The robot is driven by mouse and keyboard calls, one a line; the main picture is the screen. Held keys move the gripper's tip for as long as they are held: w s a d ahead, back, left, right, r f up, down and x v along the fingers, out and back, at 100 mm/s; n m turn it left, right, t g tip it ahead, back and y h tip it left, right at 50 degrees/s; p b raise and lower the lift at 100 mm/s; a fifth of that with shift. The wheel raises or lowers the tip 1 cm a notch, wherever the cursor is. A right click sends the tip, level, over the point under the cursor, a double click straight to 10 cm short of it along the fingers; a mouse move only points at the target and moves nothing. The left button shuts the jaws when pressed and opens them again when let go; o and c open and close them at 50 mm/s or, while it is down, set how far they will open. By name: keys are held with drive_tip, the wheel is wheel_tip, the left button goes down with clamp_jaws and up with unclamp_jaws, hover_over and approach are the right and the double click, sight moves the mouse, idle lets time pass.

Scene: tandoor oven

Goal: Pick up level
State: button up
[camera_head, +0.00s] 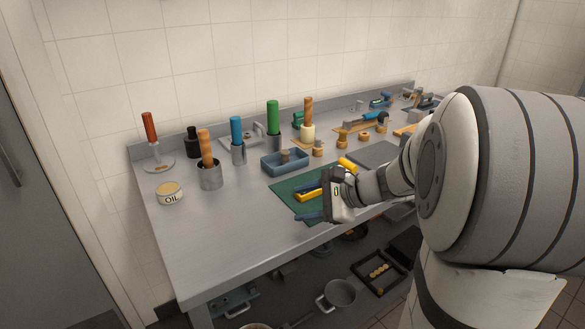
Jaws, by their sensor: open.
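A yellow bar (307,196), which looks like the level, lies on the green mat (287,198) near the front edge of the bench. My gripper (306,203) is low over the mat with its jaws apart. Its blue-tipped fingers point left, one on the far side and one on the near side of the yellow bar. The right end of the bar is hidden behind the gripper body. I cannot tell whether either finger touches it.
A second yellow piece (347,163) lies behind my gripper. A blue-grey tray (285,162) stands behind the mat. Several upright handled tools in cups line the back left, including a green one (273,117). The front-left bench top is clear.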

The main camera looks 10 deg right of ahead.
sight(355, 170)
drive_tip(key=w+d+m+t, duration=0.1)
drive_tip(key=w+d+m, duration=0.1)
drive_tip(key=d, duration=0.1)
drive_tip(key=w+d+f+m+t+b, duration=0.1)
drive_tip(key=w+d+m+t, duration=0.1)
drive_tip(key=d, duration=0.1)
drive_tip(key=w+d+f+m+t+b, duration=0.1)
drive_tip(key=w+d+m+t, duration=0.1)
drive_tip(key=d, duration=0.1)
drive_tip(key=shift+w+d+h, duration=0.2)
drive_tip(key=shift+d+h, duration=0.1)
drive_tip(key=shift+d, duration=0.05)
drive_tip(key=w+d+m+t+h, duration=0.1)
drive_tip(key=d+m, duration=0.1)
drive_tip(key=d, duration=0.1)
drive_tip(key=w+d+m+t+h+b, duration=0.1)
drive_tip(key=d+m+t, duration=0.1)
drive_tip(key=d, duration=0.2)
drive_tip(key=w+d+m+t+b, duration=0.1)
drive_tip(key=d+m, duration=0.1)
drive_tip(key=d, duration=0.1)
drive_tip(key=shift+d+f+t+h, duration=0.2)
drive_tip(key=shift+d+t+h, duration=0.05)
drive_tip(key=shift+t+h, duration=0.15)
drive_tip(key=shift+w, duration=0.35)
drive_tip(key=x, duration=0.7)
drive_tip(key=shift+s+a+f, duration=0.15)
drive_tip(key=shift+s+a, duration=0.05)
drive_tip(key=shift+a, duration=0.2)
drive_tip(key=shift+c, duration=0.2)
